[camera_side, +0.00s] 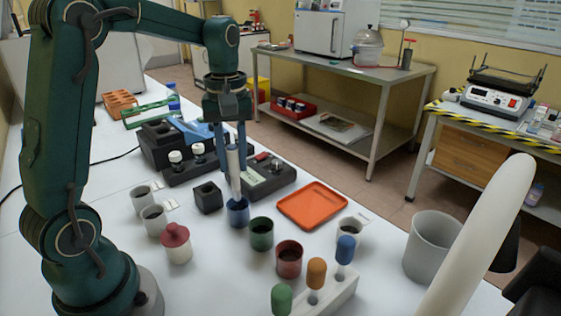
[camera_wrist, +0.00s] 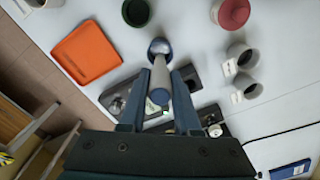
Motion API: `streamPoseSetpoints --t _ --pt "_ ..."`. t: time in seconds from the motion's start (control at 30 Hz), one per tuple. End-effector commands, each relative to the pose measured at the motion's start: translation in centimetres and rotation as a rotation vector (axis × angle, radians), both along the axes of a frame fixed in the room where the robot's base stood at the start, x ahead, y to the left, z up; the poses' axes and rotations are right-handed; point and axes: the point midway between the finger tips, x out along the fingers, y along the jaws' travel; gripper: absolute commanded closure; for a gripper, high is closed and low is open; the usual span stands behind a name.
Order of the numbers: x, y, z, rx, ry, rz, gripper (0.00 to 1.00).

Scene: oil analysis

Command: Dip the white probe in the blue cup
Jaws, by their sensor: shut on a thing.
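The white probe (camera_side: 234,160) is upright between the fingers of my gripper (camera_side: 235,175), which is shut on it. The blue cup (camera_side: 238,213) stands on the white table directly below. The probe's lower end reaches the cup's mouth; whether it touches the contents is hard to tell. In the wrist view, the probe (camera_wrist: 158,82) points at the blue cup (camera_wrist: 151,51), and its end overlaps the cup's opening. My gripper (camera_wrist: 160,76) shows there with a finger on each side of the probe.
A green cup (camera_side: 261,235) and a red cup (camera_side: 289,260) stand close to the right. An orange tray (camera_side: 312,206) lies behind them. A black block (camera_side: 208,198) is just left of the blue cup. Grey cups (camera_side: 154,221) and a red-capped jar (camera_side: 176,246) stand farther left.

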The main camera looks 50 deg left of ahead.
Motion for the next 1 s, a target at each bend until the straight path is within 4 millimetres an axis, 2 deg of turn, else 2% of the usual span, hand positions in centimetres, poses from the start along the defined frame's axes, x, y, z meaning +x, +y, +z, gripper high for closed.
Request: streamPoseSetpoints --t 0.27,1.0 --pt "0.0 0.0 -0.2 0.0 0.0 0.0 1.0" --pt "0.0 0.0 -2.3 0.0 0.001 0.0 1.0"
